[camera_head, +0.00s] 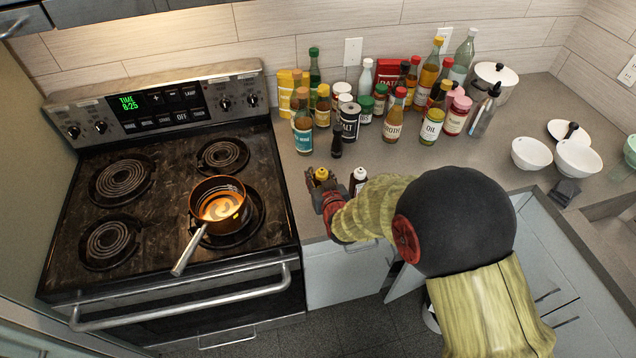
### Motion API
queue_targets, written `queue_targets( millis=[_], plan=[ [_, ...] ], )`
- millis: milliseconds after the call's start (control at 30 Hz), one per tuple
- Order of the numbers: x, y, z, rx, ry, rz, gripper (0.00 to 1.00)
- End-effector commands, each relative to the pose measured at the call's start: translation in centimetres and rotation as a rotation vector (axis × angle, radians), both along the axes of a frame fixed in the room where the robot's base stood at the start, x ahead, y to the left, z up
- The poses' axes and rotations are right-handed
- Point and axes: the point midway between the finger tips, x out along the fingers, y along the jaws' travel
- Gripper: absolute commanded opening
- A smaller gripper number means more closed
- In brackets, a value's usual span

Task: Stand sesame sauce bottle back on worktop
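My gripper (323,186) is low over the front edge of the worktop (290,185), just right of the stove. Its fingers are around or right beside a small bottle with a yellow cap (321,174), which looks upright. The fingers hide most of this bottle, so I cannot tell whether they grip it or whether its base touches the worktop. A dark bottle with a white cap (358,179) stands just right of my gripper, partly hidden by my arm. No label reading sesame sauce is legible.
A small dark bottle (336,144) and a SALT container (348,122) stand behind my gripper. Many bottles and jars crowd the back. A pan (218,204) with orange contents sits on the front right coil, its handle toward the front. White bowls (531,152) are at right.

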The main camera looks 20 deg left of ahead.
Motion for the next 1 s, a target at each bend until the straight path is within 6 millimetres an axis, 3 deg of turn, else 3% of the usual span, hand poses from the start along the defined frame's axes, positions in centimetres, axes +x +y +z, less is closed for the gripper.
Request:
queue_targets(
  millis=[200,600,633,1000],
  plan=[
    [0.1,0.0,-3.1,0.0,0.002,0.0,0.0],
    [0.1,0.0,-3.5,0.001,0.0,0.0,0.0],
    [0.1,0.0,-3.6,-0.001,0.001,0.0,0.28],
    [0.1,0.0,-3.5,-0.001,0.001,0.0,0.49]
  ],
)
